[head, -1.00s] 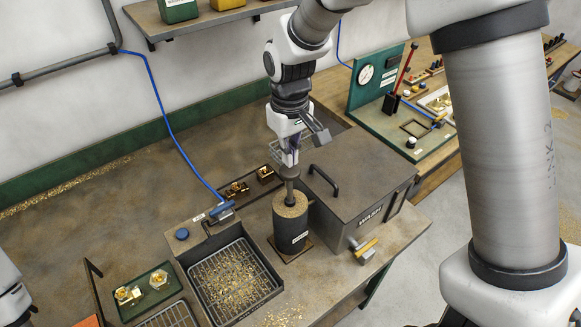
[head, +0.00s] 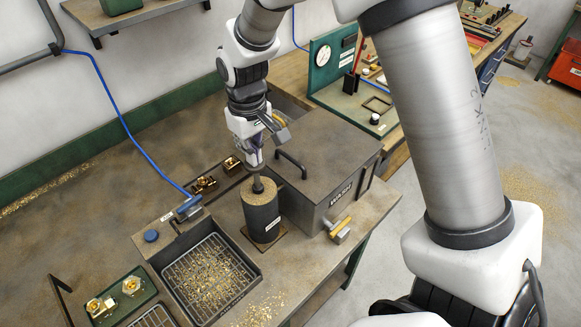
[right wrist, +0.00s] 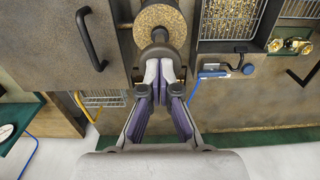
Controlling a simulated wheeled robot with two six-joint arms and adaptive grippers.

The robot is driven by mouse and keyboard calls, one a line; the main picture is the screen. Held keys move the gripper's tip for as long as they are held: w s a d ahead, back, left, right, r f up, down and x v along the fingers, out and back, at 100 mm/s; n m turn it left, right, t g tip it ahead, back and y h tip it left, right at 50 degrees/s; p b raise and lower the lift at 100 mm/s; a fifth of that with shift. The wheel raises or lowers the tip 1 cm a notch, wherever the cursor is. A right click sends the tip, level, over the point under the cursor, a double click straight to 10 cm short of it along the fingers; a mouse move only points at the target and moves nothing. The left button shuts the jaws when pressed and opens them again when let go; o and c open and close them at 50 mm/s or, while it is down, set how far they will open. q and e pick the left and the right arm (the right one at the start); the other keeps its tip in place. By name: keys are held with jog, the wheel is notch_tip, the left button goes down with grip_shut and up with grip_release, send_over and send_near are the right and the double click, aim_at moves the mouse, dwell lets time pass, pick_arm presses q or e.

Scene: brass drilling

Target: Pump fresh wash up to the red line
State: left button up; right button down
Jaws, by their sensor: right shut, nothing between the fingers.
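The wash pump is a dark upright cylinder (head: 262,222) with brass chips on its top. A grey plunger (head: 258,185) sticks up a little from its middle. My right gripper (head: 255,167) points down onto the plunger, fingers shut and empty. In the right wrist view, the fingertips (right wrist: 159,68) sit at the plunger's round head (right wrist: 160,50), apparently touching it. The grey tank marked WASH (head: 335,178) stands just right of the pump. I cannot make out a red line. My left gripper is out of view.
A chip-strewn wire basket in a tray (head: 208,275) stands left of the pump. A brass-coloured tap (head: 340,225) is on the tank's front and a dark handle (head: 290,165) on its lid. A blue hose (head: 120,125) runs down behind. A green gauge panel (head: 325,65) stands farther back.

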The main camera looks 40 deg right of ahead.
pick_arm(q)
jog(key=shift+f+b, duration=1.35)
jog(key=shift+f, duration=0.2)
pick_arm(e)
jog(key=shift+s+f, duration=0.15)
jog(key=shift+f, duration=2.8)
pick_arm(q)
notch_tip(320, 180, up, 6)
jog(key=p, duration=0.5)
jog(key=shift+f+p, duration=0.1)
jog(key=shift+p, duration=0.3)
pick_arm(e)
notch_tip(320, 180, up, 6)
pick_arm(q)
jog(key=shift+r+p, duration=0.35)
pick_arm(e)
jog(key=shift+r, duration=0.85)
jog(key=shift+f, duration=0.1)
